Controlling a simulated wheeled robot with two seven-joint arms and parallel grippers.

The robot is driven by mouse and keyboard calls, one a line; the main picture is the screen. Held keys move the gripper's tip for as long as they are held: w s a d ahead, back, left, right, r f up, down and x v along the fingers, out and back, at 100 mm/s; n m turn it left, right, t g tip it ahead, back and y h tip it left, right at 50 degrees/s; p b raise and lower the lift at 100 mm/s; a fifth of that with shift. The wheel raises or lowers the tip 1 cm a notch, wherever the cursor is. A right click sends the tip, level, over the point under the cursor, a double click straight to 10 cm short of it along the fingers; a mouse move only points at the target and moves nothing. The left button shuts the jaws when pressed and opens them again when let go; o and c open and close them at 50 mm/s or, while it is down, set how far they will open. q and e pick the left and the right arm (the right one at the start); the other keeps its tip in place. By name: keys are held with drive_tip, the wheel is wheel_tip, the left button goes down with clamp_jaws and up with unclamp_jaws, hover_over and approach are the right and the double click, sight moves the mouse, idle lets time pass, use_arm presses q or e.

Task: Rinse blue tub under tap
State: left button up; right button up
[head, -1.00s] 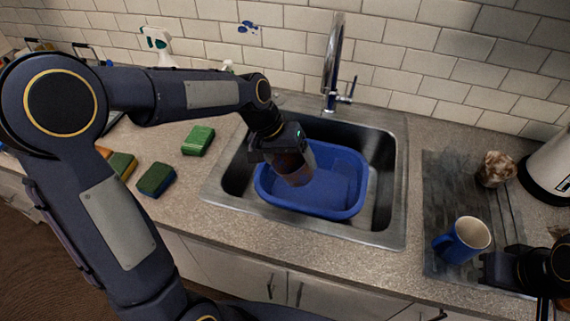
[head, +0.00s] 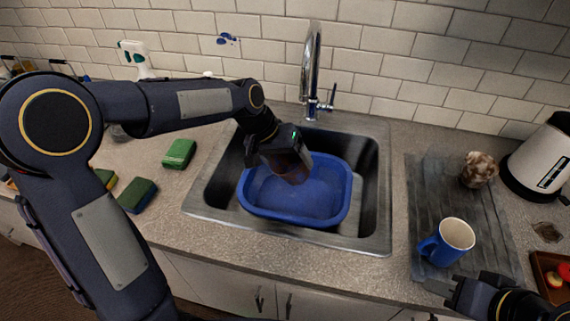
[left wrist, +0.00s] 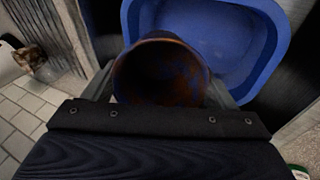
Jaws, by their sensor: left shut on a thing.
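The blue tub (head: 333,207) sits in the steel sink basin, and it also fills the top of the left wrist view (left wrist: 273,62). The chrome tap (head: 311,70) rises behind the sink, and its spout end is above the tub's back side. My left gripper (head: 284,158) is shut on a brown cup-like vessel (left wrist: 160,72), held over the tub with its mouth towards my wrist. The vessel's inside shows bluish patches. My right gripper (head: 447,290) is at the lower right, in front of the blue mug (head: 447,242); its finger gap is unclear.
The sink rim (head: 372,246) surrounds the tub. Green sponges (head: 179,154) lie left of the sink. A dark board (head: 427,185) on the right holds the mug and a brownish crumpled lump (head: 478,170). A kettle (head: 541,160) stands at the far right. Counter in front of the sink is clear.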

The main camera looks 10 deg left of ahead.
use_arm(q)
drive_tip(key=w+f+p, duration=0.2)
drive_tip(key=w, duration=0.8)
drive_tip(key=shift+a, duration=0.15)
drive_tip(key=shift+w, duration=0.1)
idle(0.6)
drive_tip(key=shift+d, duration=0.65)
drive_tip(key=shift+a, duration=0.15)
drive_tip(key=shift+a, duration=0.5)
